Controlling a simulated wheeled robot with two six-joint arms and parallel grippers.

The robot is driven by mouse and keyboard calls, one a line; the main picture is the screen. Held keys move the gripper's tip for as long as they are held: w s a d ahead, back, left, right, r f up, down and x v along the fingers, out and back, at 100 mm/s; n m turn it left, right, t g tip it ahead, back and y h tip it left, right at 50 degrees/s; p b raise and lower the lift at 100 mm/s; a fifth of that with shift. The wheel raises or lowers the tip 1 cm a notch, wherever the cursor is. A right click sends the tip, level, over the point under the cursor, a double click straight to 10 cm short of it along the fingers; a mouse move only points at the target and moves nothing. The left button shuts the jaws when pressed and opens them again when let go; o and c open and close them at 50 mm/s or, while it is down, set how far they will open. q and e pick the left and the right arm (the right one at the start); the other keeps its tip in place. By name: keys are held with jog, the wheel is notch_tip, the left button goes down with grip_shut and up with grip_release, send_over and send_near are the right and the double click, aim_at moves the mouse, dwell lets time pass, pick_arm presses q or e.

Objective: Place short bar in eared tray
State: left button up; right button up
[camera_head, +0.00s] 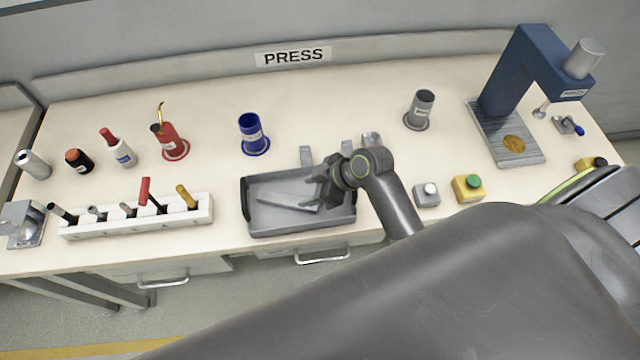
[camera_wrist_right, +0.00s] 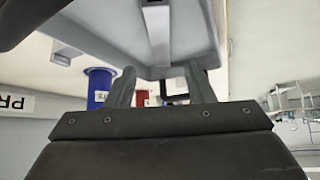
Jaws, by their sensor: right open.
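The eared tray (camera_head: 337,219) is a shallow grey tray with dark handles at its left and right ends, near the front edge of the bench. A pale grey short bar (camera_head: 285,202) lies flat inside it. My right gripper (camera_head: 318,190) is open over the right part of the tray, by the bar's right end. In the right wrist view the fingers (camera_wrist_right: 161,88) stand apart, and the bar (camera_wrist_right: 157,35) shows beyond them against the tray floor (camera_wrist_right: 110,20). The fingers do not appear closed on it. My left gripper is not in view.
A white rack (camera_head: 135,222) with several tools stands left of the tray. Behind are a red holder (camera_head: 172,143), a blue cup (camera_head: 253,134) and a grey cup (camera_head: 419,109). Small grey pieces (camera_head: 306,156) sit at the tray's back. A blue press (camera_head: 520,75) stands right.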

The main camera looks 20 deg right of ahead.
jog(key=shift+v, duration=1.85)
